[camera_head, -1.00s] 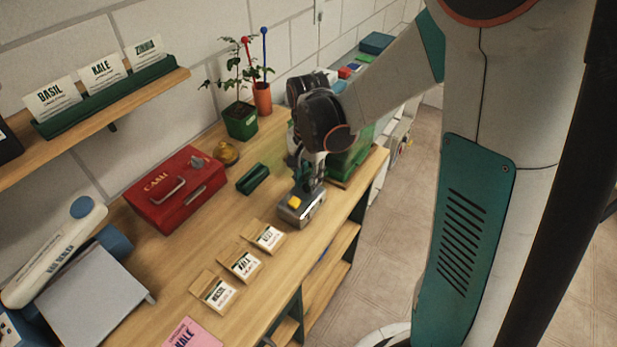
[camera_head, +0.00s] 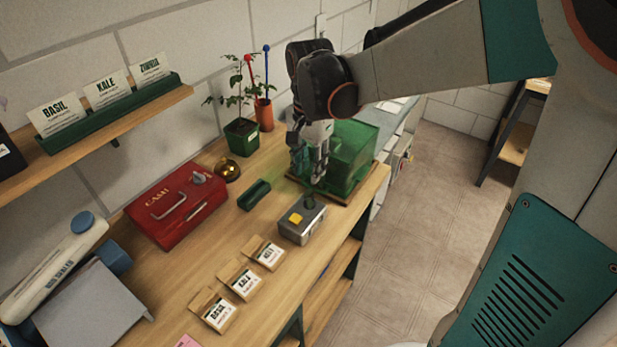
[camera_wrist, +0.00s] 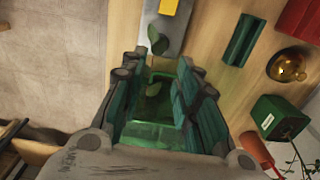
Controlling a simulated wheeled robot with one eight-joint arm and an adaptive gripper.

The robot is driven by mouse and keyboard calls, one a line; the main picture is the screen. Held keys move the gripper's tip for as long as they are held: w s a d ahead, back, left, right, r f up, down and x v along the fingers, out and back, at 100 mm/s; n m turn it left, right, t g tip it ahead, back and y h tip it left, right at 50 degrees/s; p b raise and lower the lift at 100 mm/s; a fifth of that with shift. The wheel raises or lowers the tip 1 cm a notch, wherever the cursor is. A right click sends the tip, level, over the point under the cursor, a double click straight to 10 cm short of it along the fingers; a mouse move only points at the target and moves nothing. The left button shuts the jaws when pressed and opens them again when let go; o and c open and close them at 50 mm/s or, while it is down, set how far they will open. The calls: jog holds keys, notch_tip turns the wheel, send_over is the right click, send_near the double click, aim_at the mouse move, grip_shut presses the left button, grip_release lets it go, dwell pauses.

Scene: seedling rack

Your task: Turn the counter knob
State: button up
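The counter is a small grey box (camera_head: 302,224) with a yellow button (camera_head: 296,218) on top and a dark green knob (camera_head: 309,202) at its far end. It stands on the bench near the front edge. My gripper (camera_head: 315,181) points down just above and slightly beyond the knob, apart from it as far as I can tell. In the wrist view my gripper (camera_wrist: 157,66) has its fingers spread, with nothing held between them.
A translucent green box (camera_head: 357,150) stands close behind my gripper. A small green holder (camera_head: 254,194), brass bell (camera_head: 229,169), red cash box (camera_head: 176,208) and potted seedling (camera_head: 241,137) are to the left. Seed packets (camera_head: 243,281) lie in front.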

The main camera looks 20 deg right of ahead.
jog(key=shift+r, duration=0.95)
